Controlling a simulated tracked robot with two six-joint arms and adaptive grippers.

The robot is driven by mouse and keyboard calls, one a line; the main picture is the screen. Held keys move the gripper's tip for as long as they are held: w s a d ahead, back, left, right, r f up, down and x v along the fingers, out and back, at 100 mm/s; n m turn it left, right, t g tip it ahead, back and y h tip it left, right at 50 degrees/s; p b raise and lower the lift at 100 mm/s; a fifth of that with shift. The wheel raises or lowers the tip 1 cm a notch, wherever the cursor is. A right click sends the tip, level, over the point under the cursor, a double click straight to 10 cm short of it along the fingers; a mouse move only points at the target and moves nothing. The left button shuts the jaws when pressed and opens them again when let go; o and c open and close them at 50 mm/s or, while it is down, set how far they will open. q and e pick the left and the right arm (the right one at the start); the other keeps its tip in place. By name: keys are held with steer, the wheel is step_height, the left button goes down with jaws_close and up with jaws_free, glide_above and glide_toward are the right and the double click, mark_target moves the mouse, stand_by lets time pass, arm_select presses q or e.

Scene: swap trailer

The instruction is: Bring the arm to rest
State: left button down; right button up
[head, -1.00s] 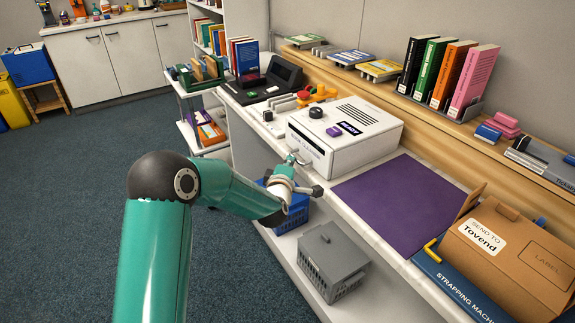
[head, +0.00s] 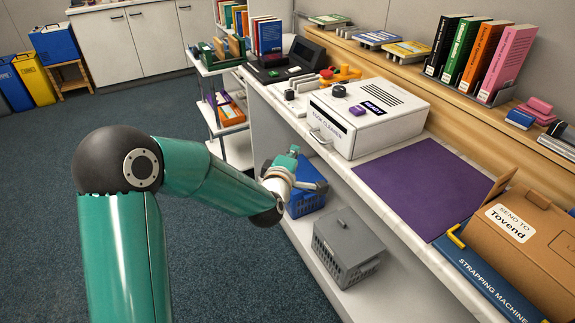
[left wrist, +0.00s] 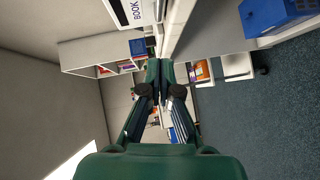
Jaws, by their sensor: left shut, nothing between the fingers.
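My left arm comes in from the left in the head view, its teal links bent at the dark elbow. My left gripper (head: 292,158) is in front of the counter's edge, above the blue basket and to the left of the white book cleaner (head: 368,117). In the left wrist view the fingers of my left gripper (left wrist: 160,72) are together with nothing between them. My right gripper is not in view.
The counter holds a purple mat (head: 425,187) and a cardboard box (head: 530,245). A blue basket (head: 307,200) and a grey crate (head: 346,250) stand on the shelf below. A shelved cart (head: 236,150) stands beyond. The carpet (head: 235,270) is clear.

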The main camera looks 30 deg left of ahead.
arm_select(q)
steer(key=s+d+f+m+g+h, duration=0.25)
steer(key=s+d+f, duration=0.25)
steer(key=f, duration=0.5)
steer(key=s+d+f+m+g+h, duration=0.25)
steer(key=s+d+f, duration=0.2)
steer(key=f, duration=0.45)
steer(key=s+d+f+m+g+h, duration=0.1)
steer(key=s+d+f+m+g, duration=0.2)
steer(key=d+f, duration=0.5)
steer(key=s+d+f+m+g+h, duration=0.25)
steer(key=s+f+m, duration=0.2)
steer(key=s, duration=0.45)
steer(key=s+d+f+m+g+h, duration=0.1)
steer(key=s+d+f+m+g, duration=0.3)
steer(key=s, duration=0.4)
step_height(320, 180, up, 14)
steer(key=a+m+p, duration=0.1)
steer(key=p, duration=1.2)
steer(key=shift+f, duration=0.2)
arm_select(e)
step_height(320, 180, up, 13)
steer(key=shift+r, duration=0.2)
arm_select(q)
steer(key=shift+s+a+f+m, duration=0.1)
steer(key=shift+m, duration=0.15)
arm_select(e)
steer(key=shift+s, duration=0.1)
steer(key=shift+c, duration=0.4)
